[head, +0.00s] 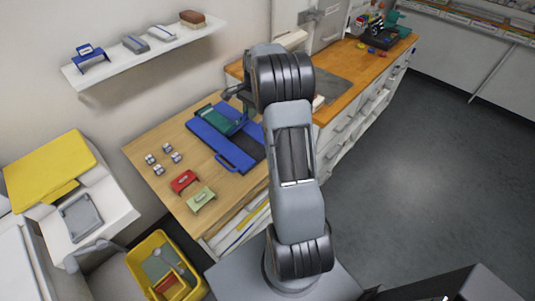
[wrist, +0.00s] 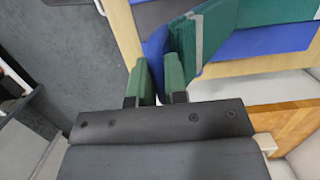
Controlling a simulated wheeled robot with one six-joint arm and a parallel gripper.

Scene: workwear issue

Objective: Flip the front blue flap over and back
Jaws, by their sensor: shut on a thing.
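A blue folding board (head: 208,140) lies on the wooden table, with a green panel (head: 222,119) and a dark panel on it. A blue strip with a slotted handle (head: 236,163) is at its near edge. In the wrist view my gripper (wrist: 157,78) has its two green-tipped fingers closed around a blue flap edge (wrist: 154,50). A green panel with a grey stripe (wrist: 194,40) stands tilted just right of the fingers. In the head view my arm hides part of the board and most of the gripper. I cannot tell how far the held flap is turned.
Several small metal pieces (head: 163,159), a red block (head: 184,181) and a pale green block (head: 201,198) sit on the table left of the board. A wall shelf (head: 145,55) holds small items above. A yellow bin (head: 164,268) stands below the table's left end.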

